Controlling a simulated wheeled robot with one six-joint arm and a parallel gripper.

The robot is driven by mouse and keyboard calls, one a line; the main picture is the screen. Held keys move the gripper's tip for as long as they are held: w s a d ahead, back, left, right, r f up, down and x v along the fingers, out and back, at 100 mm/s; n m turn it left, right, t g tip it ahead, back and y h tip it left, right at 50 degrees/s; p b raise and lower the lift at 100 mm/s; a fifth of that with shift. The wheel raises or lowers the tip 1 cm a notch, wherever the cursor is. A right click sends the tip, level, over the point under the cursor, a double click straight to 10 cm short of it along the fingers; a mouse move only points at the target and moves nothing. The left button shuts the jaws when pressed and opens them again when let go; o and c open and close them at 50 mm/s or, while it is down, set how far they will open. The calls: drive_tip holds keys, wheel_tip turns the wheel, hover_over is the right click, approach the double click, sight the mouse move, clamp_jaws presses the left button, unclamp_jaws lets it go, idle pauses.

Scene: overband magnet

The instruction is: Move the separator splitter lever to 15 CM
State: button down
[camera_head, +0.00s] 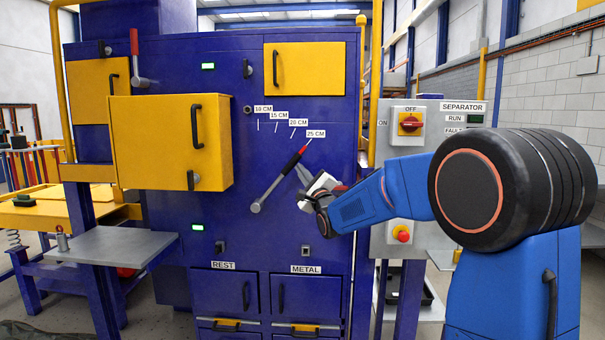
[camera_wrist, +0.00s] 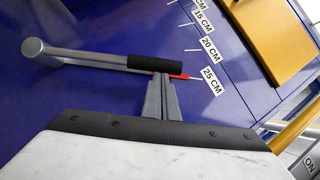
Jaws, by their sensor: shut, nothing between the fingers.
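The splitter lever (camera_head: 278,179) is a grey bar with a black grip and a red tip, on the blue cabinet front. It is tilted up to the right from its pivot, and its red tip points at the 25 CM label (camera_head: 316,133). The 15 CM label (camera_head: 279,115) is further up and left along the scale. My gripper (camera_head: 301,170) is shut, with its fingers just right of and below the black grip. In the wrist view the lever (camera_wrist: 100,58) lies across, and the closed fingertips (camera_wrist: 160,78) are beside the grip's end; I cannot tell whether they touch.
A yellow box (camera_head: 165,140) juts out left of the lever. The grey separator control panel (camera_head: 405,180) with a red switch stands to the right. METAL and REST drawers (camera_head: 306,294) are below. The cabinet face above the lever, towards the labels, is clear.

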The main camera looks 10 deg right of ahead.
drive_tip(key=w+a+r+n+g+y, duration=0.1)
drive_tip(key=w+a+r+n+g, duration=0.1)
drive_tip(key=a+r+n, duration=0.2)
drive_tip(key=a+r, duration=0.1)
drive_tip(key=a, duration=0.2)
drive_tip(key=shift+w+r, duration=0.2)
drive_tip(key=shift+r, duration=0.2)
